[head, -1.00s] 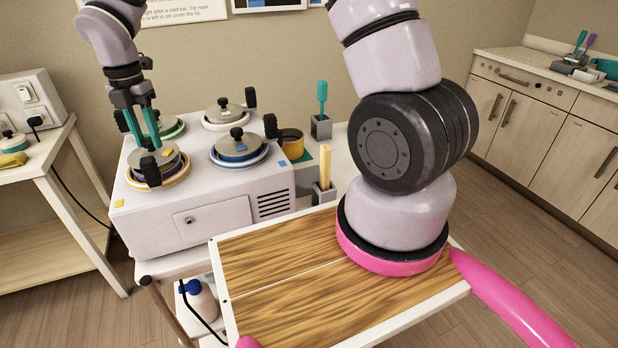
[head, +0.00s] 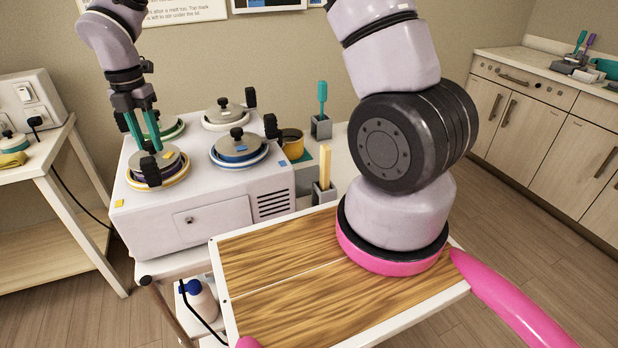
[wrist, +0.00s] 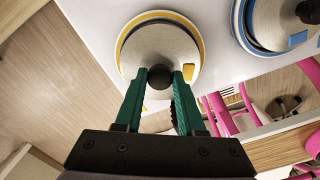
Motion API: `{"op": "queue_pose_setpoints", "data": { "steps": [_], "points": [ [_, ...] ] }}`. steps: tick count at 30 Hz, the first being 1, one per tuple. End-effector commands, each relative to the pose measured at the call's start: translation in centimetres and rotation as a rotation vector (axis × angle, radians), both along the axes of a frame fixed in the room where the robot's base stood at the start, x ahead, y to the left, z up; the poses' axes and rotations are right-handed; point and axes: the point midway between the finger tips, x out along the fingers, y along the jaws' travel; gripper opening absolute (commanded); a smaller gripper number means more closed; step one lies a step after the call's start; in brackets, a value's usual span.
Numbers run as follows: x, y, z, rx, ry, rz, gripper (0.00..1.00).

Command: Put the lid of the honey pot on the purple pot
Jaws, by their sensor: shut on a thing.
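My gripper (head: 146,138) is shut on the dark knob of a grey lid (head: 169,158) at the front left well of the white warmer. In the wrist view the fingertips (wrist: 165,75) pinch the knob, and the lid (wrist: 157,43) has a small yellow tag. A pot with a purplish side (head: 180,172) shows under the lid, inside a yellow ring (head: 176,182). The lid appears level and on or just above the pot's rim; I cannot tell if it touches. A small amber pot (head: 291,142) without a lid stands right of the warmer.
Other lidded pots sit in the warmer (head: 200,222): one in a blue ring (head: 240,160), one in a pale ring (head: 222,122) and a green-ringed one partly behind my gripper. Dark handles stick up beside them. A wooden board (head: 290,290) lies in front.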

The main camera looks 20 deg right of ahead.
Motion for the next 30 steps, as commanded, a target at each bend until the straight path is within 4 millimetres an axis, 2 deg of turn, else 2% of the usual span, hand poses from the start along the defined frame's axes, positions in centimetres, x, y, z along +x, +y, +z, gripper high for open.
{"op": "queue_pose_setpoints", "data": {
  "steps": [14,30],
  "points": [
    [0.0,0.0,-0.1,0.000,0.000,0.000,0.00],
    [0.0,0.0,-1.2,0.000,0.000,0.001,0.00]
  ]
}}
